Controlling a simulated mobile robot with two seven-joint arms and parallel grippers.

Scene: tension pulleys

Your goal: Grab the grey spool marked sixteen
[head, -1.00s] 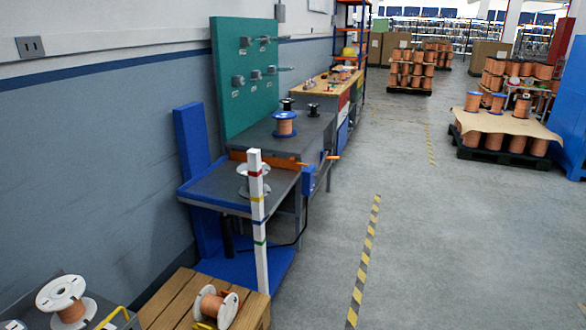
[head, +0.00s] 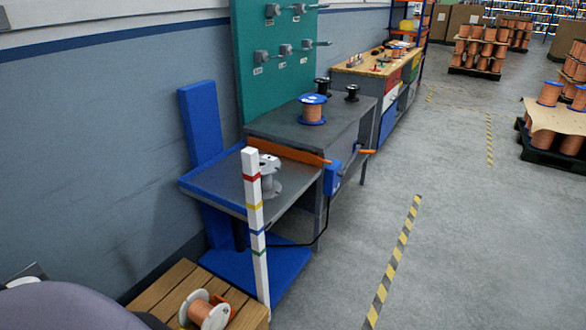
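Several grey spool-like pieces hang on pegs on the teal board (head: 283,80), in two rows. In the upper row are a left piece (head: 271,11) and a right piece (head: 299,9). In the lower row are a left piece (head: 261,57), a middle piece (head: 285,51) and a right piece (head: 307,45). Small labels sit below them, too small to read, so I cannot tell which is sixteen. A grey-white spool (head: 270,178) stands on the lower grey table, partly behind the striped post. Neither gripper is in view.
A white striped post (head: 253,215) stands before the grey bench (head: 290,128), which holds an orange-wound spool (head: 313,112) and black spools. A wooden pallet (head: 185,290) with a spool is at lower left.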

